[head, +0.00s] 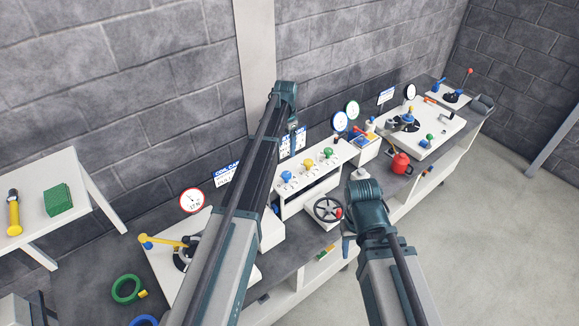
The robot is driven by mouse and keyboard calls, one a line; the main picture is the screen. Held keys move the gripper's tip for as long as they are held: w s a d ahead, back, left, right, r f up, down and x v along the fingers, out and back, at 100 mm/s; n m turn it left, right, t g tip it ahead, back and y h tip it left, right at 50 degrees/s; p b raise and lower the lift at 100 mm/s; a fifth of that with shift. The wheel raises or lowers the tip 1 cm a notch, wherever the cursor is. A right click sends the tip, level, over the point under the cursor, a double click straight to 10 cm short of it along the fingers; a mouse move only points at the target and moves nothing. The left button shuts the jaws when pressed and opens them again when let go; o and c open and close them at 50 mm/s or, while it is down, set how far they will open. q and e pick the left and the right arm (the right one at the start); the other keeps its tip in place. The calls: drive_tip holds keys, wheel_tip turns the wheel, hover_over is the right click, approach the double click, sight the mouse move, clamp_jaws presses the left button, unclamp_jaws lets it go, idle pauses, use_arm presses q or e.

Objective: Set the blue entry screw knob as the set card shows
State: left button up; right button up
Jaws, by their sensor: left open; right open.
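The blue knob (287,176) stands on the front left of a white rack (312,187), in a row with a yellow knob (308,163) and a green knob (328,153). Its pointer setting is too small to read. A white card with blue print (299,140) stands behind the knobs, partly hidden by my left arm; its writing is not legible. My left gripper (293,128) is open, above and behind the blue knob, apart from it.
Round gauges (340,121) stand behind the rack. A red can (400,163) and a parts tray (364,141) are to the right. A yellow lever (165,241) and red-rimmed gauge (192,200) are left. A green ring (127,289) lies on the bench front.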

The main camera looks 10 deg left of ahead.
sight(287, 174)
use_arm(q)
wheel_tip(287, 174, down, 14)
drive_tip(key=b, duration=1.3)
drive_tip(key=shift+r+b, duration=0.1)
drive_tip(key=shift+b, duration=0.25)
clamp_jaws()
